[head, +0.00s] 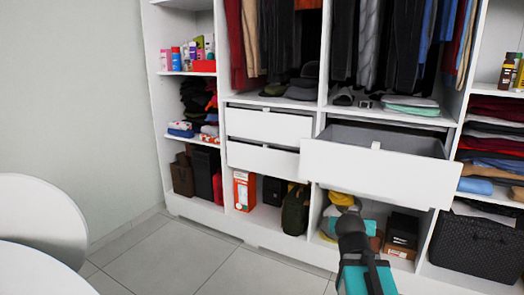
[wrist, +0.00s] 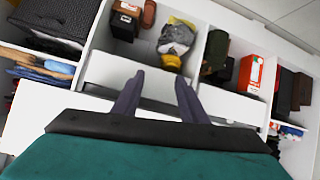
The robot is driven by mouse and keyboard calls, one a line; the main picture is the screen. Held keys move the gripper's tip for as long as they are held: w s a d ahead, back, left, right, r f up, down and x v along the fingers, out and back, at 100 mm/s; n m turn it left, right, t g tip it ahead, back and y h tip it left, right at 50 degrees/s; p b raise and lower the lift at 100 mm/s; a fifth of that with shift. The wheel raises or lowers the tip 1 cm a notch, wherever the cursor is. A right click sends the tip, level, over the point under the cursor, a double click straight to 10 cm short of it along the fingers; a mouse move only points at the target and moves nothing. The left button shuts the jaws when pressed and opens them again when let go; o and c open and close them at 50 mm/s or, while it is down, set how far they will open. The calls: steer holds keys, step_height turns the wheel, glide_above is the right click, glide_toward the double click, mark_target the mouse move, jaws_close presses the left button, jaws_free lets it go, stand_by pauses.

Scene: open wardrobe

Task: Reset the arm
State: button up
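My arm (head: 355,240) rises from the bottom right of the head view, in front of the wardrobe's lower right compartment. My gripper (wrist: 159,78) shows in the wrist view with its two dark fingers apart and nothing between them. In the head view the fingers cannot be made out. A white drawer (head: 378,172) stands pulled out just above and behind my arm's visible end, and its inside looks empty. I cannot tell whether my gripper touches it.
Two drawers (head: 262,126) at left are nearly flush. Below stand an orange-white box (head: 244,190), a green bag (head: 295,208), a brown-black box (head: 402,232) and a black basket (head: 478,246). A white round chair (head: 40,220) is at left. The tiled floor (head: 190,255) between is clear.

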steer(key=s+a+f+n+g+y+p, duration=0.15)
steer(key=s+f+p, duration=0.3)
steer(key=f, duration=0.45)
steer(key=s+a+f+g+p, duration=0.3)
steer(key=s+f, duration=0.2)
steer(key=f, duration=0.4)
steer(key=s+a+f+g+y+p, duration=0.1)
steer(key=s+a+f+g+p, duration=0.15)
steer(key=s+f, duration=0.4)
steer(key=s+a+f+g+p, duration=0.2)
steer(key=s+f+g, duration=0.1)
steer(key=s, duration=0.6)
steer(key=s+a+f+n+g+y+p, duration=0.1)
steer(key=s+a+f+g+p, duration=0.1)
steer(key=s+f, duration=0.4)
steer(key=s+a+f+n+g+y+p, duration=0.1)
steer(key=s+a+f+g+p, duration=0.1)
steer(key=s, duration=1.1)
steer(key=shift+s+a+f+g+p, duration=0.35)
steer(key=shift+f+g, duration=0.45)
steer(key=shift+f, duration=0.6)
steer(key=shift+d+y, duration=0.1)
steer(key=shift+y, duration=0.15)
